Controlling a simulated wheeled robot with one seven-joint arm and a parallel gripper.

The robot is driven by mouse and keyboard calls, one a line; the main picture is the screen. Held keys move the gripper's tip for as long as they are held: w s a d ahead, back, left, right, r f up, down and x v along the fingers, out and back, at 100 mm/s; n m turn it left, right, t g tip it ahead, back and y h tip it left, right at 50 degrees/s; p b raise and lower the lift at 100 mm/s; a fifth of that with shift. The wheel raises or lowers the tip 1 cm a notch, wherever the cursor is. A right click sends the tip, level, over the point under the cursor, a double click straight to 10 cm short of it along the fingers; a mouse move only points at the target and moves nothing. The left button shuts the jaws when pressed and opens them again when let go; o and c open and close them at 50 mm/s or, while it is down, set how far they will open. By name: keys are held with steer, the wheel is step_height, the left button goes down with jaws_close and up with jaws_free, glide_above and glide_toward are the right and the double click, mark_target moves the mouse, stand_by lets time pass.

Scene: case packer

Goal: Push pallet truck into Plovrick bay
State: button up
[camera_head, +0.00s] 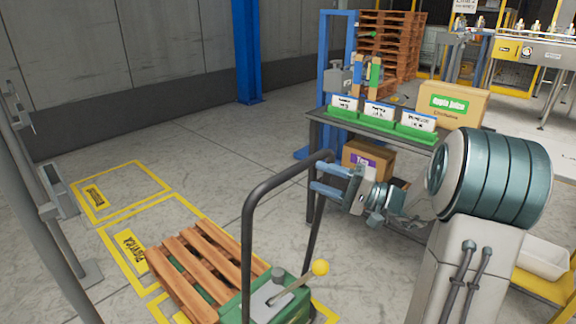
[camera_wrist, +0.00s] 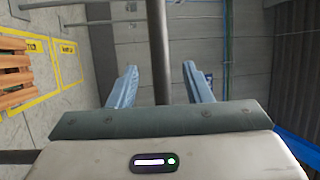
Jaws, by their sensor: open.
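The pallet truck (camera_head: 262,301) has a green body, a tall dark looped handle (camera_head: 249,235) and a yellow-knobbed lever. A wooden pallet (camera_head: 195,268) lies on it, partly over a yellow-outlined floor bay (camera_head: 112,240). That bay's yellow label (camera_head: 131,254) is too blurred to read surely. A second, empty outlined bay (camera_head: 150,176) lies behind it, its label also unclear. My gripper (camera_head: 316,177) is open at the handle's right upright. In the wrist view the dark handle bar (camera_wrist: 157,50) stands between the open fingers (camera_wrist: 157,82); contact cannot be told.
A table (camera_head: 330,122) with green label stands and an Apple Juice carton (camera_head: 452,105) is at right, with another carton (camera_head: 367,157) beneath. A blue column (camera_head: 246,50) and grey wall (camera_head: 180,60) stand behind. A grey post frame (camera_head: 45,185) is at left. Floor behind the bays is clear.

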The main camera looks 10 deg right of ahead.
steer(key=x, duration=0.9)
steer(key=shift+f, duration=0.1)
jaws_close()
